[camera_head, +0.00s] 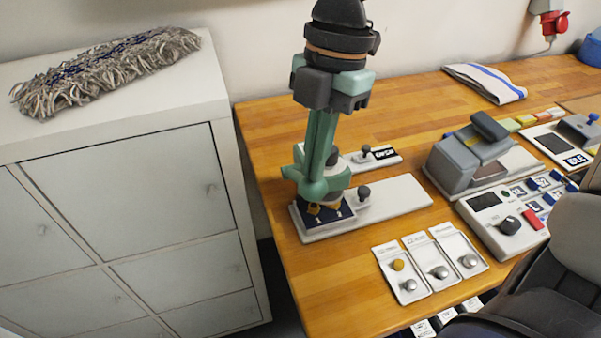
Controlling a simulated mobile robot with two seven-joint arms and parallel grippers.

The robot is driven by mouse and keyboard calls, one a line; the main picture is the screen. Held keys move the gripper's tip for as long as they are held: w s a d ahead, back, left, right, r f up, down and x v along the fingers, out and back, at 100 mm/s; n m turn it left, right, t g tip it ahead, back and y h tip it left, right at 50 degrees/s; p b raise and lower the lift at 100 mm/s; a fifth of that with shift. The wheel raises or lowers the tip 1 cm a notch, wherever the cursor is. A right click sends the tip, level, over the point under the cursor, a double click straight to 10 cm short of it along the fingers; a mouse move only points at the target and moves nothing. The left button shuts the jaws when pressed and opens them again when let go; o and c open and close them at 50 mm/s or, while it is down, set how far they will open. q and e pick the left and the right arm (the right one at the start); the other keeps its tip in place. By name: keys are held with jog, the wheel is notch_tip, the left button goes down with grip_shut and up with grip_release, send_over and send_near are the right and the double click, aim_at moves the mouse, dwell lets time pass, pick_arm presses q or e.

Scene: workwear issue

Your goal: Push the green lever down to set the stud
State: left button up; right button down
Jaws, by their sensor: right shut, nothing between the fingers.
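The stud press stands on a white base plate (398,198), with a navy pad (305,218) at its front that bears small gold pieces. Its green lever (320,138) rises nearly upright from the green body (312,187). My right gripper (331,97) points down at the lever's upper end, shut and empty. It covers the lever's top, so I cannot tell whether they touch. My left gripper is out of view.
A control box (485,218) with a dial and a grey device (460,165) stand right. A cabinet (130,200) with a mop head (105,68) stands left.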

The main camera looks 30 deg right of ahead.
aim_at(320, 191)
jog(key=shift+s+a+f+b, duration=0.1)
jog(key=shift+s+f+b, duration=0.2)
jog(key=shift+f+b, duration=0.3)
jog(key=shift+s+f+b, duration=0.25)
jog(key=shift+f+b, duration=0.25)
jog(key=shift+b, duration=0.15)
jog(key=shift+s+f, duration=0.1)
jog(key=shift+f, duration=0.1)
jog(key=shift+b+x, duration=0.95)
jog(key=shift+b, duration=0.3)
jog(key=shift+s+f, duration=0.15)
jog(key=shift+s, duration=0.1)
